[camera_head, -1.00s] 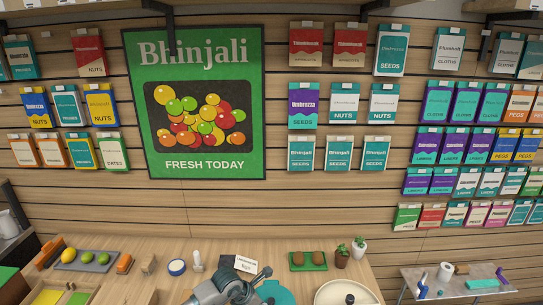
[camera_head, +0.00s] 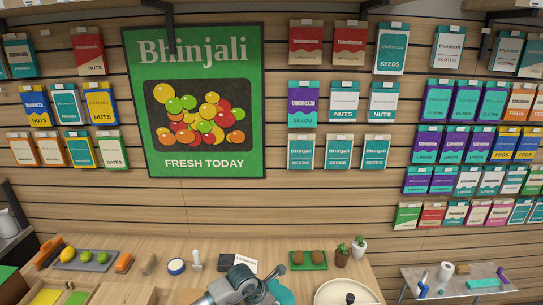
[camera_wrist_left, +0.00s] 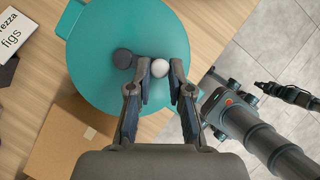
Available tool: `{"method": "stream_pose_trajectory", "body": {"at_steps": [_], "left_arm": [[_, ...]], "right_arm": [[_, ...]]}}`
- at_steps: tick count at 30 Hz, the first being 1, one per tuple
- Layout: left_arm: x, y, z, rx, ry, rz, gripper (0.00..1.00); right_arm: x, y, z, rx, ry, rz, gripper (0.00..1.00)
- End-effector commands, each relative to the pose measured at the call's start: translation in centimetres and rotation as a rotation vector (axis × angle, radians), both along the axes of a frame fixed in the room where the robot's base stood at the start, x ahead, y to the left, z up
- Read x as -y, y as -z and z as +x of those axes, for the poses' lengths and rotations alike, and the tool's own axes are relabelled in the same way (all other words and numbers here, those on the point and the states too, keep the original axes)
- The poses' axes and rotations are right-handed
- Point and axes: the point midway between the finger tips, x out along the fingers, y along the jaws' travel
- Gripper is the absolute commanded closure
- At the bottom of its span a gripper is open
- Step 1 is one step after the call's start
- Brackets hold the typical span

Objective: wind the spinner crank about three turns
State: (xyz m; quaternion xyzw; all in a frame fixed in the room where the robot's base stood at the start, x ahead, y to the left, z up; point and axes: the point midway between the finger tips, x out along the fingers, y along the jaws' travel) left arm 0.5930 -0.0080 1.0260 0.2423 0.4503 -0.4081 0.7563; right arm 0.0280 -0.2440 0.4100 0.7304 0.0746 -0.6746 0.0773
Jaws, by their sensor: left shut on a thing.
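The spinner (camera_wrist_left: 120,35) is a round teal lid or drum top in the left wrist view. A dark round hub (camera_wrist_left: 123,58) sits near its middle, and the crank's white knob (camera_wrist_left: 160,67) is beside it. My left gripper (camera_wrist_left: 160,80) is shut on the white knob, one dark finger on each side. In the head view, part of the teal spinner (camera_head: 282,292) shows at the bottom edge behind my left arm; the crank is hidden there. What looks like my right gripper (camera_wrist_left: 288,94) shows dark at the right of the wrist view, its jaws unclear.
A cardboard box (camera_wrist_left: 65,140) is beside the spinner. A figs card (camera_head: 238,262) stands behind my arm.

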Motion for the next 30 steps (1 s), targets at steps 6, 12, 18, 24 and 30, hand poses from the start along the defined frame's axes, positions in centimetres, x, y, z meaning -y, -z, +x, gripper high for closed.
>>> {"method": "stream_pose_trajectory", "body": {"at_steps": [6,12,18,24,30], "left_arm": [[1.4,0.2,1.0,0.003,0.000,0.000,0.94],[1.4,0.0,1.1,0.004,-0.001,0.000,0.94],[2.0,0.3,2.1,0.003,-0.002,0.000,0.94],[2.1,0.1,2.6,0.003,-0.002,0.001,0.94],[2.1,0.2,3.1,0.004,-0.005,0.001,0.94]], "right_arm": [[0.0,1.1,-0.2,-0.002,0.000,0.000,1.00],[0.0,1.0,-0.1,-0.002,0.000,0.000,1.00],[0.0,1.9,-0.3,-0.004,0.000,0.000,1.00],[0.0,2.1,-0.3,-0.005,0.000,0.000,1.00],[0.1,2.5,-0.4,-0.005,0.000,-0.002,1.00]]}}
